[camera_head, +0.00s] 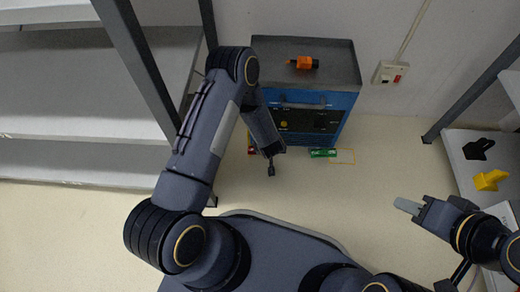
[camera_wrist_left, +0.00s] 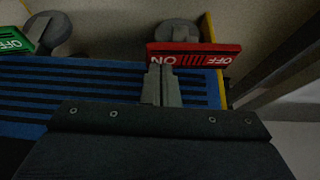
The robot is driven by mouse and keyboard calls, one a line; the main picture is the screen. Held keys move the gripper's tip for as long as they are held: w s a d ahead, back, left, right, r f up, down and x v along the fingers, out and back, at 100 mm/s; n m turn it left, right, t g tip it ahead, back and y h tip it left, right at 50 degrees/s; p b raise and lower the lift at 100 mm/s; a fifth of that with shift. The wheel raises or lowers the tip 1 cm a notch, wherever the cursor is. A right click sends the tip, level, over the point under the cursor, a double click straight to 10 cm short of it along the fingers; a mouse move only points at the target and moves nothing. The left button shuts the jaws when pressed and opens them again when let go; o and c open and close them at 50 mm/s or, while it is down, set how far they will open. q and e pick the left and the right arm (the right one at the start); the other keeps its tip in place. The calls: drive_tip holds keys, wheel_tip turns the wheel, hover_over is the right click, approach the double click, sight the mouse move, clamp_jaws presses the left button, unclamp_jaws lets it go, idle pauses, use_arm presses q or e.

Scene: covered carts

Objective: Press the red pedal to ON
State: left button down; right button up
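The red pedal (camera_wrist_left: 195,55) shows in the left wrist view as a red bar with white ON and OFF lettering, upside down. ON is at the left, OFF at the right. In the head view only a small red bit (camera_head: 251,147) shows beside my left arm at the cart's foot. My left gripper (camera_wrist_left: 160,72) is shut and empty. Its fingertips overlap the ON part in the wrist view; I cannot tell if they touch it. Which side of the pedal is down is unclear. My right gripper (camera_head: 406,205) appears shut and empty, away at the right.
A green pedal (camera_head: 323,153) sits right of the red one, also in the wrist view (camera_wrist_left: 15,40). A blue cart (camera_head: 335,118) with an orange tool (camera_head: 303,63) on top stands behind. Shelves (camera_head: 85,130) stand left; another shelf (camera_head: 461,153) holds yellow and black items.

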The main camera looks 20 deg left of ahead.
use_arm(q)
drive_tip(key=shift+a+f, duration=0.1)
drive_tip(key=shift+f, duration=0.2)
drive_tip(key=shift+r, duration=0.1)
wheel_tip(320, 180, up, 7)
drive_tip(key=p, duration=0.5)
drive_tip(key=shift+p, duration=0.35)
drive_tip(key=shift+s, duration=0.1)
idle(0.3)
